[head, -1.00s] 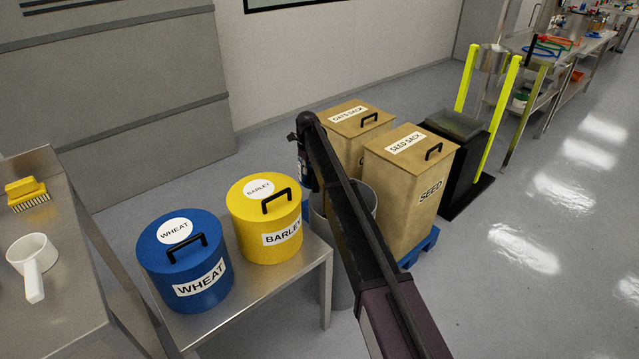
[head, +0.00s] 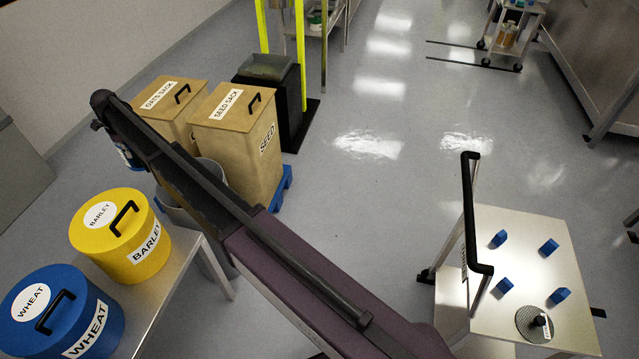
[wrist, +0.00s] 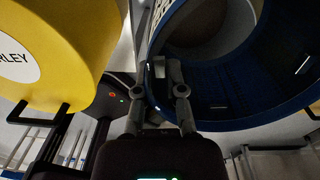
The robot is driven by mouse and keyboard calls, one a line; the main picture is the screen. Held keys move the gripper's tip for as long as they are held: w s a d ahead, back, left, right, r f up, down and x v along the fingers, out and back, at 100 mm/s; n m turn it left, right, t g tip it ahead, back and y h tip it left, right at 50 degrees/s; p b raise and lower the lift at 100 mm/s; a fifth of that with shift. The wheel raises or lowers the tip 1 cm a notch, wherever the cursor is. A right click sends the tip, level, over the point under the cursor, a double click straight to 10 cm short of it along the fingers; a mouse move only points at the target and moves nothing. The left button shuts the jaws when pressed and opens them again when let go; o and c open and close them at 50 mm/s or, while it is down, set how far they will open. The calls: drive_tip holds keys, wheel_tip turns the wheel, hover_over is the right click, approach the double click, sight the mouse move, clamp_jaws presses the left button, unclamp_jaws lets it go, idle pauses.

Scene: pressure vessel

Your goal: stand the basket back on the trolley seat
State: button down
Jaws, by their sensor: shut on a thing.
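In the wrist view my gripper (wrist: 165,75) is shut on the rim of a dark blue, round, hollow basket (wrist: 215,88). The basket's opening and inner wall face the camera, and it hangs clear in front of the fingers. In the head view the gripper and basket are mostly hidden behind my arm at the left. The trolley (head: 490,240) stands at the lower right in the head view, with a pale flat top and a black push handle. Several small blue blocks (head: 548,247) mark the seat on its top, and nothing stands between them.
A dark round disc (head: 535,323) lies at the trolley's near corner. The blue wheat drum (head: 60,310) and yellow barley drum (head: 120,238) stand on a steel bench; the yellow one is close in the wrist view. Sack boxes (head: 235,140) stand behind. Floor beyond is open.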

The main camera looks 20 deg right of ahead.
wheel_tip(320, 180, up, 23)
drive_tip(key=p, duration=2.2)
drive_tip(key=shift+r, duration=0.2)
